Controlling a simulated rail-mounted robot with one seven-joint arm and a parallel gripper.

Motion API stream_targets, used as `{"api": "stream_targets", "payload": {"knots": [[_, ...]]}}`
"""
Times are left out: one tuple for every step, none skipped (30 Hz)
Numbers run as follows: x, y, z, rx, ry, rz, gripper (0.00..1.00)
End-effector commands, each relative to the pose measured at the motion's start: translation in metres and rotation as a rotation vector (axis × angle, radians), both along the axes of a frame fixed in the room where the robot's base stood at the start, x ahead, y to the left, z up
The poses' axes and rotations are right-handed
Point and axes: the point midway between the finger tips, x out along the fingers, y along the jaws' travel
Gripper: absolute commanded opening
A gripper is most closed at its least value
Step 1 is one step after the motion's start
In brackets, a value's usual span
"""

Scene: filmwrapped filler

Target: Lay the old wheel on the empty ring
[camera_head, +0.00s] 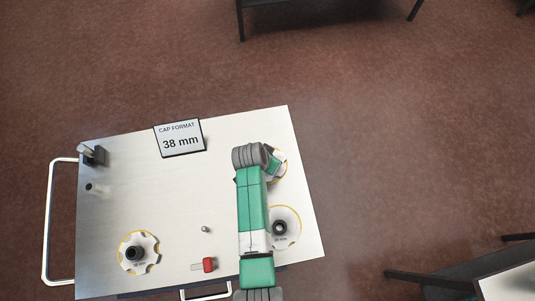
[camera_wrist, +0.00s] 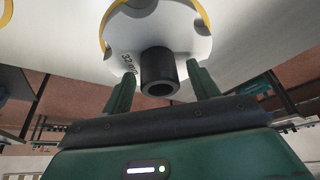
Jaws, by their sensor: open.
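A white notched wheel marked 32 mm (camera_wrist: 165,28) with a black hub (camera_wrist: 158,75) fills the top of the wrist view, with a yellow edge beside it. My gripper (camera_wrist: 161,66) is open, its fingers on either side of the hub, apart from it. In the head view my gripper (camera_head: 275,163) is over the table's right part and hides most of this wheel. A second white wheel (camera_head: 291,236) with a dark hub lies nearer, partly behind my arm. A third wheel (camera_head: 148,243) lies at the front left. Both show yellow edging. No bare ring is clearly visible.
The white table (camera_head: 180,200) carries a sign (camera_head: 180,138) reading CAP FORMAT 38 mm. A red block (camera_head: 209,264), a small grey knob (camera_head: 205,229) and a dark bracket (camera_head: 96,155) also stand on it. The middle is largely clear. A metal handle (camera_head: 47,220) juts out left.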

Motion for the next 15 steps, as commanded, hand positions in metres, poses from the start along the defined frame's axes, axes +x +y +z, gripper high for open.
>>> {"api": "stream_targets", "payload": {"knots": [[0.0,0.0,0.001,0.0,0.0,0.0,0.6],[0.0,0.0,0.003,0.0,0.0,0.0,0.6],[0.0,0.0,0.007,0.0,-0.001,0.0,0.6],[-0.001,0.001,0.01,0.0,-0.003,0.001,0.6],[-0.003,0.003,0.014,0.0,-0.003,0.001,0.6],[-0.005,0.005,0.023,0.0,-0.003,0.002,0.6],[-0.008,0.006,0.029,0.0,-0.002,0.002,0.6],[-0.011,0.008,0.037,0.0,-0.004,0.002,0.6],[-0.014,0.01,0.047,0.0,-0.005,0.001,0.6],[-0.016,0.012,0.054,0.001,-0.004,0.001,0.6],[-0.019,0.013,0.062,0.001,-0.004,0.001,0.6],[-0.022,0.015,0.071,0.0,-0.004,0.001,0.6],[-0.024,0.017,0.077,0.001,-0.004,0.001,0.6],[-0.027,0.018,0.083,0.0,-0.003,0.001,0.6],[-0.03,0.02,0.09,0.0,-0.003,0.001,0.6]]}}
